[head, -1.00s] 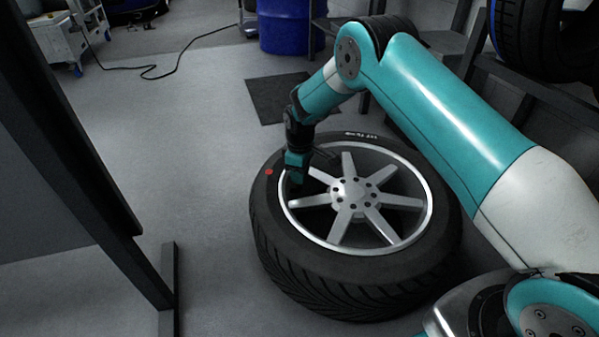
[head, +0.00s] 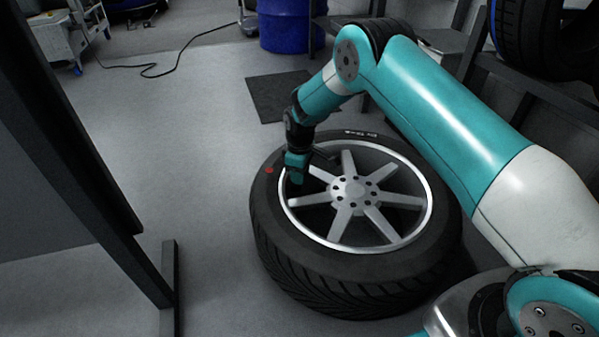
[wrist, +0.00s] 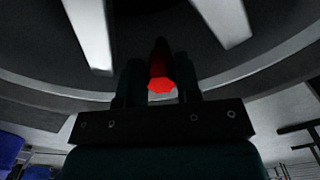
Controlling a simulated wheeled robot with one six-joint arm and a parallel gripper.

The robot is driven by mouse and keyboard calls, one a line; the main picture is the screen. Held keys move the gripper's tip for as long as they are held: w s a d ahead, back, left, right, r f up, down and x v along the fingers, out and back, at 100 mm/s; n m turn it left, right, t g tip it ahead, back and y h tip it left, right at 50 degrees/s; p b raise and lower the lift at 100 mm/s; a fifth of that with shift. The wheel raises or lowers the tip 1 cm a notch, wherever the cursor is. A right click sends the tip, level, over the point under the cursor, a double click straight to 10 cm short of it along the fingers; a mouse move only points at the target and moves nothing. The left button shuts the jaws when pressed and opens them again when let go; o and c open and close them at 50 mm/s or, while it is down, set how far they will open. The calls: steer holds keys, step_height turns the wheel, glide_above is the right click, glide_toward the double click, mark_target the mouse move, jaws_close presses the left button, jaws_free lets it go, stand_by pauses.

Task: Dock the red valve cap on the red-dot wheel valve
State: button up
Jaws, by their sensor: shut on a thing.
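The wheel lies flat, with a black tire (head: 290,262) around a silver spoked rim (head: 348,192). A red dot (head: 268,170) marks the tire's sidewall at the left. My gripper (head: 297,174) is over the rim's left edge, close to the red dot. In the wrist view my gripper (wrist: 160,88) is shut on the red valve cap (wrist: 161,86), whose bright red end shows between the two dark fingers. A dark reddish length runs on beyond the cap toward the rim. The valve itself is not clearly visible, and I cannot tell whether the cap touches it.
A dark mat (head: 277,97) lies on the floor behind the wheel, with a blue drum (head: 284,28) farther back. A dark frame post (head: 85,160) stands at the left. A tire rack (head: 540,95) is at the right. The floor left of the wheel is clear.

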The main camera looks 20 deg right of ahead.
steer(key=shift+f, duration=0.2)
steer(key=o, duration=0.6)
step_height(320, 180, up, 11)
steer(key=p, duration=0.9)
